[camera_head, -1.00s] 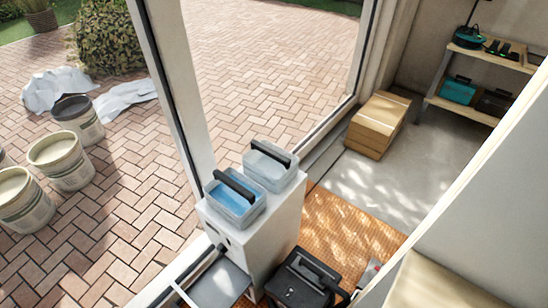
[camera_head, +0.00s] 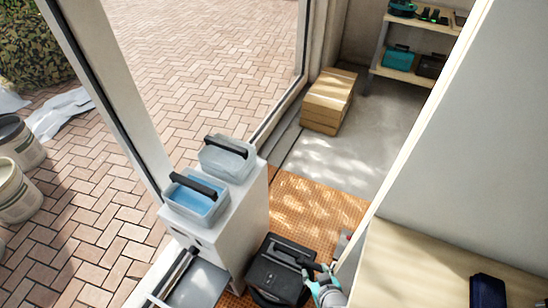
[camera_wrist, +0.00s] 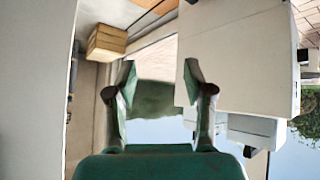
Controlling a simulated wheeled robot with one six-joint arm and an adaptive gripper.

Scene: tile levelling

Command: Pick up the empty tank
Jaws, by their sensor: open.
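Two clear tanks with dark handles stand side by side on a white cabinet (camera_head: 240,222) in the head view. The farther tank (camera_head: 226,160) looks pale and without blue liquid, so it appears to be the empty tank. The nearer tank (camera_head: 195,200) holds blue liquid. My gripper (camera_wrist: 157,76) shows in the wrist view with its green fingers apart and nothing between them. That view looks upside down; the cabinet and a pale tank shape (camera_wrist: 252,127) are off to its right. A teal and grey part of my arm shows low in the head view, right of the cabinet and apart from the tanks.
A black case (camera_head: 280,272) sits on the orange mat (camera_head: 315,212) right of the cabinet. A window frame (camera_head: 105,85) stands close behind the tanks. A wooden worktop (camera_head: 415,265) and pale wall (camera_head: 470,130) bound the right side. Cardboard boxes (camera_head: 328,102) lie farther back.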

